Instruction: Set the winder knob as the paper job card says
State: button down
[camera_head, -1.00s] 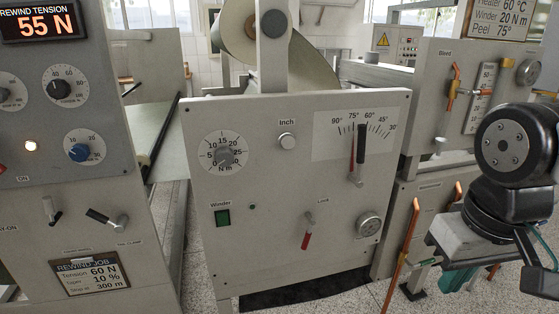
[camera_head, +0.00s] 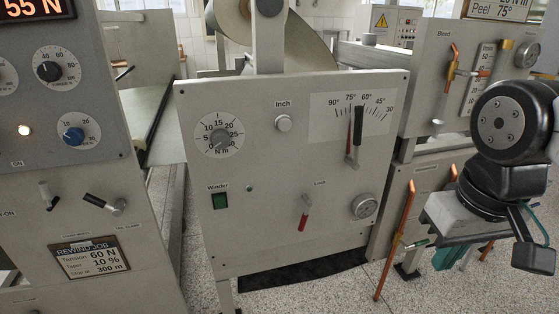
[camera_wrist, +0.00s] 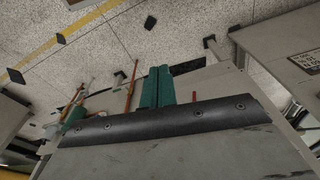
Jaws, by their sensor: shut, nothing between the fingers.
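The winder knob (camera_head: 219,143) is a grey knob on a white N m dial, at the upper left of the middle grey panel; its exact setting is too small to read. The paper job card (camera_head: 497,9) at the top right is cut off by the picture edge; "Peel 75°" shows in full, with part of a "20 N m" line above. My gripper (camera_head: 452,255) hangs at the lower right, well to the right of the knob and apart from it. Its teal fingers, also in the wrist view (camera_wrist: 157,88), are together and empty.
The middle panel also carries the Inch button (camera_head: 284,123), the peel lever (camera_head: 352,155), the red Lock lever (camera_head: 304,217) and the green Winder switch (camera_head: 220,201). Copper pipes (camera_head: 395,240) stand left of my gripper. A rewind panel (camera_head: 150,200) is at left.

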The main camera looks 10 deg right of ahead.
aim_at(220, 139)
jog(key=u, duration=0.05)
jog(key=k, duration=1.05)
jog(key=u, duration=1.2)
jog(key=i, duration=0.65)
jog(key=z, duration=0.65)
jog(key=i, duration=0.7)
jog(key=z, duration=0.8)
